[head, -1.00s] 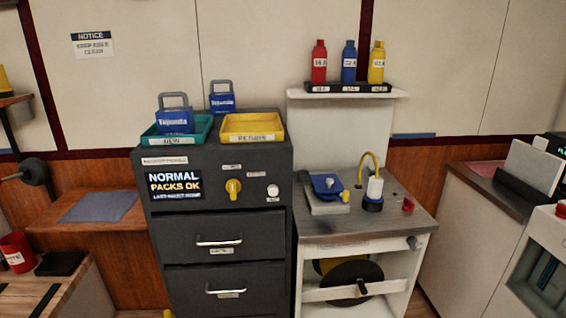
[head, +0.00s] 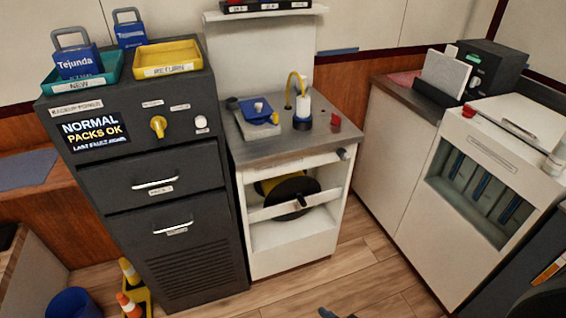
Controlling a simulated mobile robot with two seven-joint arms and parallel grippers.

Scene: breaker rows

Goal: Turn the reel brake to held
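A reel with a black disc (head: 285,208) and a yellow part behind it sits in the open front of the white cabinet (head: 264,262). A white bar crosses in front of it, with a short black handle (head: 302,201) near its middle. A small grey knob (head: 341,154) sits at the right end of the cabinet's top front rail. A label on that rail is too small to read. I cannot tell for sure which of the handle and knob is the reel brake, nor its setting.
A dark cabinet (head: 187,267) with drawers and a yellow rotary switch (head: 158,126) stands at left. The cabinet top holds a blue device (head: 257,110) and a white bottle (head: 303,108). A white machine (head: 490,180) stands right.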

